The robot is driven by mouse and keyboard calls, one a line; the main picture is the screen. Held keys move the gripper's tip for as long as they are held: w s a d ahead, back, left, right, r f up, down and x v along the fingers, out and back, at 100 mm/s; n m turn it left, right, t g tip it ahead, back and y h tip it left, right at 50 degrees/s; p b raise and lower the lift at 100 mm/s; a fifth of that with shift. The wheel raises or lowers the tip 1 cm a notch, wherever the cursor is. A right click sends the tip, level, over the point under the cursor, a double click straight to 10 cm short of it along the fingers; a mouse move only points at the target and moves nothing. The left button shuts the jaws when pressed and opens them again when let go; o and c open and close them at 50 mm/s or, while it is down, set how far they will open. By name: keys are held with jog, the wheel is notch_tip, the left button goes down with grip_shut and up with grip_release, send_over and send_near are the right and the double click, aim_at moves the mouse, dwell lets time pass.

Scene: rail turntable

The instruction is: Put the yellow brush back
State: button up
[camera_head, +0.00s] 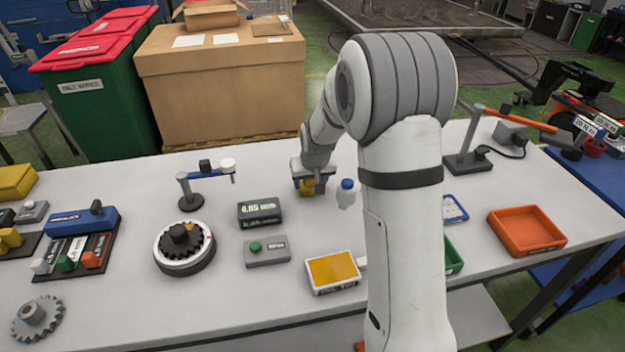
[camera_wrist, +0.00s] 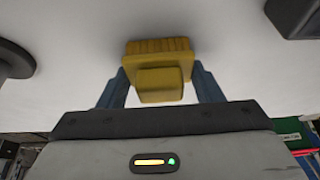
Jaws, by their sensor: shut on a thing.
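The yellow brush (camera_wrist: 158,82) is between the two blue fingers of my gripper (camera_wrist: 160,88) in the wrist view, and they are shut on it. Its ridged edge points away from the gripper. In the head view my gripper (camera_head: 311,187) is over the far middle of the white table, with a small part of the yellow brush (camera_head: 307,187) showing below it. I cannot tell whether the brush touches the table. My own arm hides part of the table to the right.
A white bottle with a blue cap (camera_head: 346,194) stands just right of the gripper. A dark display box (camera_head: 260,212), a turntable with a gear (camera_head: 184,248) and a yellow-topped tray (camera_head: 333,287) are nearer. An orange tray (camera_head: 527,249) is at right. Clear table lies left of the gripper.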

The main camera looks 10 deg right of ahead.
jog(key=shift+f, duration=0.2)
jog(key=o, duration=0.9)
jog(key=shift+r, duration=0.1)
jog(key=shift+r, duration=0.5)
jog(key=v, duration=1.1)
jog(key=shift+s+r, duration=0.1)
jog(key=shift+s, duration=0.15)
